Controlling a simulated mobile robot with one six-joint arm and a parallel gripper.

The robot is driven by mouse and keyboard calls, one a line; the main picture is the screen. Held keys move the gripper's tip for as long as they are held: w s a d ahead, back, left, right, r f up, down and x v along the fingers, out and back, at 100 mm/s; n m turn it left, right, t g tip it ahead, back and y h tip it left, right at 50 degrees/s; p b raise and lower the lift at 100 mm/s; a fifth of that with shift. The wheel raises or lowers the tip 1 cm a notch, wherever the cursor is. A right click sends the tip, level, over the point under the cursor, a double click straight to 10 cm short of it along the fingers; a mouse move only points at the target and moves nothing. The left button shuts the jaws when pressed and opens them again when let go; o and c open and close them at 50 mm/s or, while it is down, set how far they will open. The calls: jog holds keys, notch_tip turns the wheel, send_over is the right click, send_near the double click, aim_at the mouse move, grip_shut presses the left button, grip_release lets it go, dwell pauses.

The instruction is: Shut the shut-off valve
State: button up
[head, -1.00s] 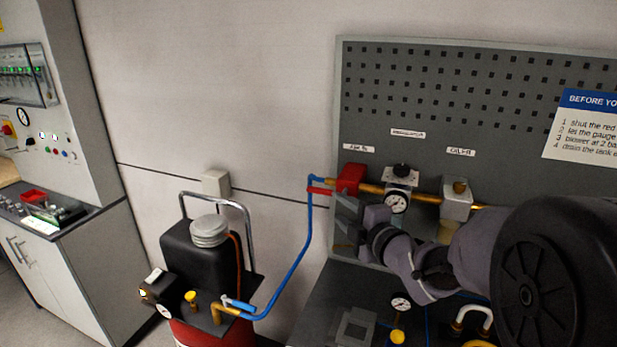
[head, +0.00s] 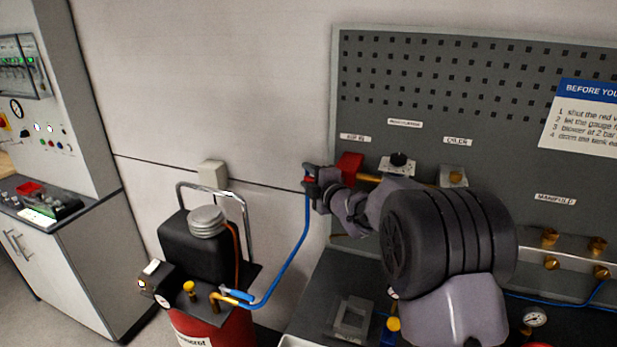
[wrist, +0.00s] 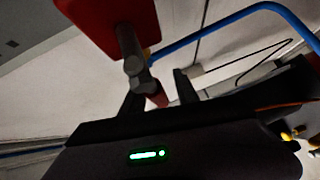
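The shut-off valve is a red block (head: 349,167) at the left end of the brass pipe on the pegboard panel. In the wrist view its red body (wrist: 110,18) is at the top, with a grey stem below it. Its red lever (wrist: 154,92) reaches down between the two dark fingers of my gripper (wrist: 158,98). The fingers stand apart, with a visible gap between the lever and the right finger. In the head view my gripper (head: 309,185) is at the lever, just left of the red block, and hides most of it.
A blue hose (head: 291,262) runs from the valve down to a red tank with a black top (head: 195,252). The regulator (head: 398,163) is partly hidden behind my arm. A control cabinet (head: 70,255) stands far left.

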grip_shut()
dwell(1.4)
